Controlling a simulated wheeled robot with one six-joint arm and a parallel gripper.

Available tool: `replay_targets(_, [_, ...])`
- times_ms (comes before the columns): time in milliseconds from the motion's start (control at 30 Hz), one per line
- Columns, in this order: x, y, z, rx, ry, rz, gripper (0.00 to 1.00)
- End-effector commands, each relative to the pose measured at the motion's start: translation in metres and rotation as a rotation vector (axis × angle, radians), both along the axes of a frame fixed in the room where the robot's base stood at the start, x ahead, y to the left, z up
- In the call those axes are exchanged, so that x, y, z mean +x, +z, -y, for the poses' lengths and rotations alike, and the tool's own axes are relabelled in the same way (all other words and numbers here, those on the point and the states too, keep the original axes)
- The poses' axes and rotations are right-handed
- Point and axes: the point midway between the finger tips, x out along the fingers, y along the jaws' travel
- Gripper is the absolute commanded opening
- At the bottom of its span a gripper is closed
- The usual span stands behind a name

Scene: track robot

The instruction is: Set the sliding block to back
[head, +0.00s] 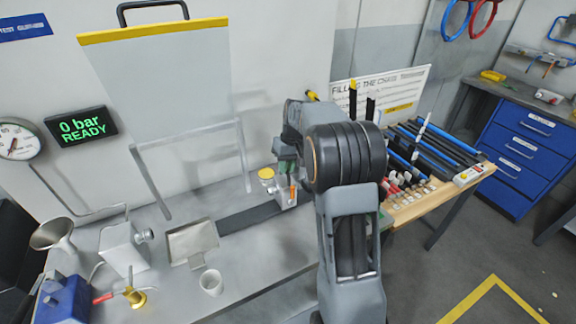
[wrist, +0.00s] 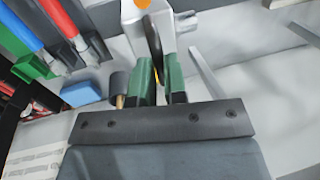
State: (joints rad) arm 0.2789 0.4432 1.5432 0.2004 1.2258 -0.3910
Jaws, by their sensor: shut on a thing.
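The sliding block (head: 286,192) is a pale grey piece with an orange mark, at the right end of a dark track (head: 245,217) on the grey bench. A yellow disc shows at its upper left. In the wrist view the sliding block (wrist: 148,28) is at the top, with an orange spot on it. My gripper (head: 288,166) is at the block from above, partly hidden by my arm. In the wrist view the two green fingers of my gripper (wrist: 161,72) are closed around a thin dark part beside the block. Where that part joins the block is hard to see.
A clear guard panel with a grey frame (head: 190,139) stands behind the track. A tilted metal plate (head: 192,242) and a white cup (head: 211,282) are at the track's left. A rack of tubes (head: 435,150) stands right of my arm.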

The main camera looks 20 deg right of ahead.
Motion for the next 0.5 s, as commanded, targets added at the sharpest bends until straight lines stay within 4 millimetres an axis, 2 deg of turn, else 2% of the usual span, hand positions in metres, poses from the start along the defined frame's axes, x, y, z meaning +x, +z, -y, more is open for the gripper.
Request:
replay_targets(133, [0.0,0.0011,0.0046,-0.006,-0.003,0.004,0.0])
replay_targets(167, [-0.0001,0.0011,0.0048,-0.007,-0.003,0.004,0.15])
replay_targets(200, [-0.0001,0.0011,0.0049,-0.007,-0.003,0.004,0.19])
replay_targets(400, [-0.0002,0.0009,0.0041,-0.005,-0.003,0.004,0.38])
replay_targets(500, [-0.0001,0.0008,0.0028,-0.004,-0.002,0.003,0.38])
